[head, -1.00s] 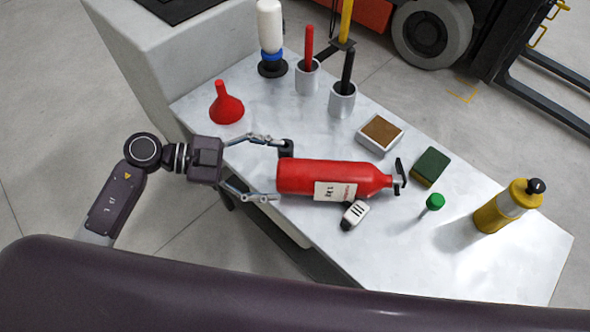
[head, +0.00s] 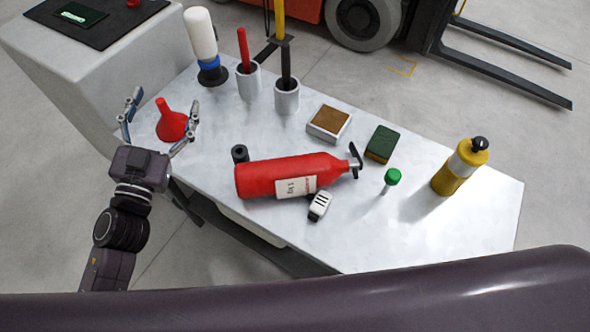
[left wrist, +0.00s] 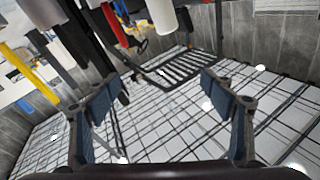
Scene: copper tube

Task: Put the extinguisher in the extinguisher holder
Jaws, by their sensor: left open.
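The red fire extinguisher (head: 265,178) with a white label lies on its side on the metal table in the head view, its black handle end to the right. My left gripper (head: 162,103) is open and empty, left of and apart from the extinguisher, with its fingers around or above the red funnel (head: 171,126); I cannot tell if they touch it. The left wrist view shows the same open fingers (left wrist: 160,85) with nothing between them up close. I cannot make out an extinguisher holder. My right gripper is not in view.
On the table (head: 400,230) stand a white bottle (head: 200,36), grey cups (head: 287,98) with tools, a sponge (head: 382,144), a brown-topped block (head: 329,122), a green-capped item (head: 392,177) and a yellow bottle (head: 458,168). A grey block (head: 100,85) adjoins the left. A forklift stands behind.

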